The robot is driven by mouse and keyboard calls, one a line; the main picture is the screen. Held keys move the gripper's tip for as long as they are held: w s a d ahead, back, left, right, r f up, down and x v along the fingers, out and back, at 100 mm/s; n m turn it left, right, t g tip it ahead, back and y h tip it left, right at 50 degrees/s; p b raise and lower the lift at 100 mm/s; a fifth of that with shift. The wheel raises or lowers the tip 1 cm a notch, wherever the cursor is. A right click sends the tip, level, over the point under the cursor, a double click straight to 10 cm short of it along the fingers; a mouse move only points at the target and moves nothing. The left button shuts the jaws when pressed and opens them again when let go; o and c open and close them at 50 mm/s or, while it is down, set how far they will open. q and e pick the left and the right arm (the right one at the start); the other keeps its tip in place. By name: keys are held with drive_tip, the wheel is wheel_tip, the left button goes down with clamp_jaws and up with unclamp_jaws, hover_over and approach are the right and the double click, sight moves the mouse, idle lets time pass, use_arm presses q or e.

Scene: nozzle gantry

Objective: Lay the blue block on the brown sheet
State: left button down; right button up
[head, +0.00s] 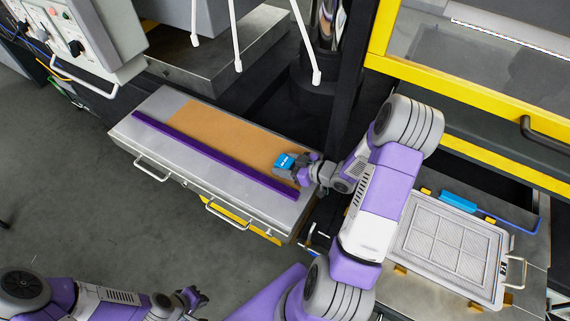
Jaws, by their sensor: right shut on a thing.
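The brown sheet (215,125) lies flat on the grey metal bench top, left of centre in the head view. The blue block (284,161) is at the sheet's right end. My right gripper (293,168) is shut on the block, reaching in from the right. The block appears over or on the sheet's right end; I cannot tell if it touches it. The gripper hides part of the block and of the sheet's edge. My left gripper (196,297) is low in the view, away from the bench, and looks open and empty.
A purple strip (210,154) runs along the front of the grey bench top (138,127). White rods (237,45) and a dark post (350,80) stand behind it. A tray with a grid panel (445,248) is at the right, below a yellow frame (470,110). Most of the sheet is clear.

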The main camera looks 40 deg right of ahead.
drive_tip(key=shift+f, duration=0.2)
drive_tip(key=o, duration=1.3)
drive_tip(key=shift+c, duration=0.2)
drive_tip(key=shift+r, duration=0.2)
drive_tip(key=shift+s+d+r, duration=0.1)
drive_tip(key=shift+s+r, duration=0.05)
drive_tip(key=shift+s, duration=0.05)
drive_tip(key=v, duration=1.1)
drive_tip(key=shift+s+r, duration=0.2)
drive_tip(key=shift+s, duration=0.05)
